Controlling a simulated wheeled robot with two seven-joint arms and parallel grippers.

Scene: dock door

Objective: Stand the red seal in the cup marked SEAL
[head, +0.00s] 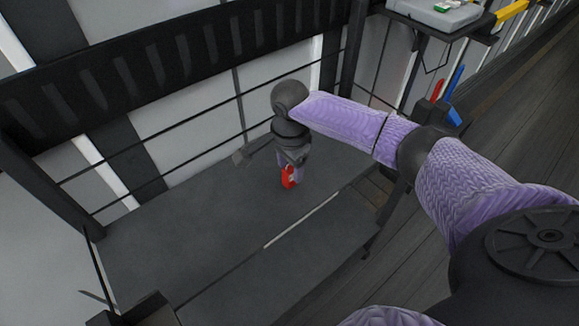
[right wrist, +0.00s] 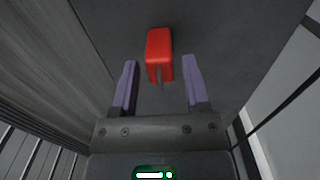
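The red seal (head: 288,178) is at the dark grey bench top (head: 200,235) in the head view, directly below my right gripper (head: 291,166). In the right wrist view the red seal (right wrist: 160,50) shows between and just beyond the tips of my right gripper (right wrist: 160,72). The two purple fingers are apart, with a gap on both sides of the seal. I see no finger touching it. I cannot make out a cup marked SEAL in either view. My left gripper is not in view.
Thin dark rails and a thick slotted black beam (head: 130,75) run behind the bench. At the right, a red item (head: 436,89) and a blue item (head: 456,79) stand in a dark holder. A grey case (head: 435,13) sits on a shelf. The bench's left part is clear.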

